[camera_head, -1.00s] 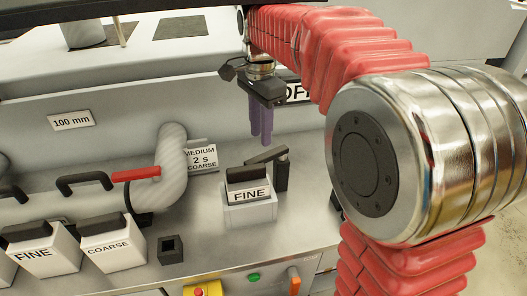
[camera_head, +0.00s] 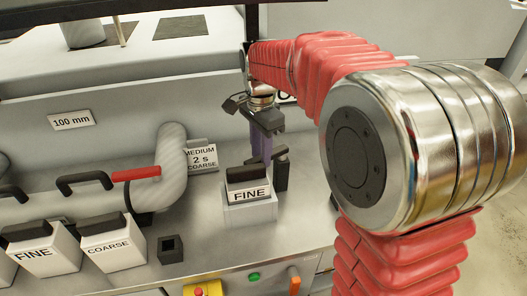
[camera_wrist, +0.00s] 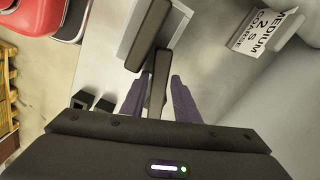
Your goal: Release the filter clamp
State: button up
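The filter clamp (camera_head: 281,174) is a black post with a bar on top, standing just behind and right of the white FINE filter box (camera_head: 250,212). My gripper (camera_head: 262,158) has purple fingers pointing down at the clamp bar; their tips are partly hidden behind the clamp and the box. In the wrist view the clamp bar (camera_wrist: 158,82) lies between my two spread fingers, with a gap visible on each side. The FINE box's black handle (camera_wrist: 148,35) shows just beyond it. My gripper (camera_wrist: 158,93) is open and does not hold the bar.
Other boxes, FINE (camera_head: 42,253) and COARSE (camera_head: 112,247), stand at the left. A grey pipe (camera_head: 172,170) with a red-tipped lever (camera_head: 135,174) is left of the clamp. A small black socket (camera_head: 170,249) sits at the front. A sign (camera_head: 202,157) reads MEDIUM 2 s COARSE.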

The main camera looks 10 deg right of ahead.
grip_shut()
dwell(0.3)
jog(key=shift+d, duration=0.2)
jog(key=shift+a, duration=0.1)
